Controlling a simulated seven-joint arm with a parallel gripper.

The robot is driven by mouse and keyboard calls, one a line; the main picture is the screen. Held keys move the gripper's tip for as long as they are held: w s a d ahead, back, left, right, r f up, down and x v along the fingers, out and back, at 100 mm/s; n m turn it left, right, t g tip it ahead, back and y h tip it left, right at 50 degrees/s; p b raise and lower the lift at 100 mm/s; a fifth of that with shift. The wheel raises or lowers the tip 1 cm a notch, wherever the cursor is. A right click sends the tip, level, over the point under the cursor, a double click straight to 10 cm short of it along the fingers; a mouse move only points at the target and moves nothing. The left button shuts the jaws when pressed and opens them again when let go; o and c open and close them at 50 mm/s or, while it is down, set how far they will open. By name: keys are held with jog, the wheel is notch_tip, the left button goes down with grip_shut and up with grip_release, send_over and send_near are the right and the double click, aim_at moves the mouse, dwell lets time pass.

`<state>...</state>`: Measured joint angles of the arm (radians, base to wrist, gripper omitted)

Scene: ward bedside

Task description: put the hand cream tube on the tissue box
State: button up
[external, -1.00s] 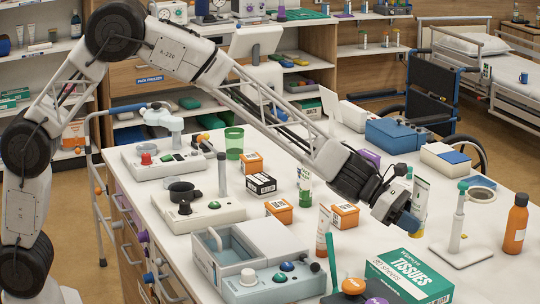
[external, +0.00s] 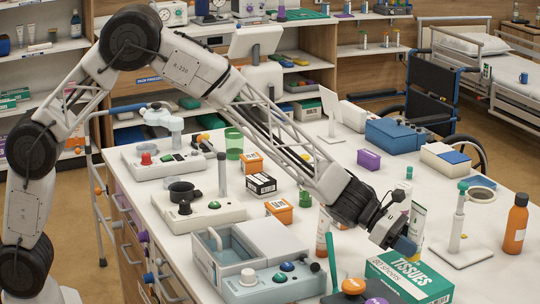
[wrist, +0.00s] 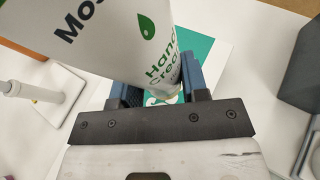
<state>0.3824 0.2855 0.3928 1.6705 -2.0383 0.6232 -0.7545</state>
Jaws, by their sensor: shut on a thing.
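The hand cream tube (wrist: 165,60) is white with green lettering and fills the upper middle of the wrist view. My gripper (external: 405,247) is shut on it, with a blue finger on each side near its cap end. In the external view the tube (external: 418,220) stands up behind my fingers, partly hidden by them. The tissue box (external: 420,275) is green and white and lies at the front of the table, just below my gripper. In the wrist view part of the box (wrist: 207,48) shows behind the tube, which hides most of it.
A white stand with a teal-topped post (external: 458,225) is right of my gripper, and an orange bottle (external: 516,225) is farther right. Orange and purple round things (external: 354,286) sit beside the tissue box.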

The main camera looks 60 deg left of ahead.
jog(key=shift+f, duration=1.85)
jog(key=shift+f, duration=0.15)
jog(key=o, duration=1)
jog(key=shift+s+a+r, duration=0.35)
jog(key=shift+a+r, duration=0.1)
jog(key=shift+a, duration=0.05)
jog(key=shift+v, duration=5.35)
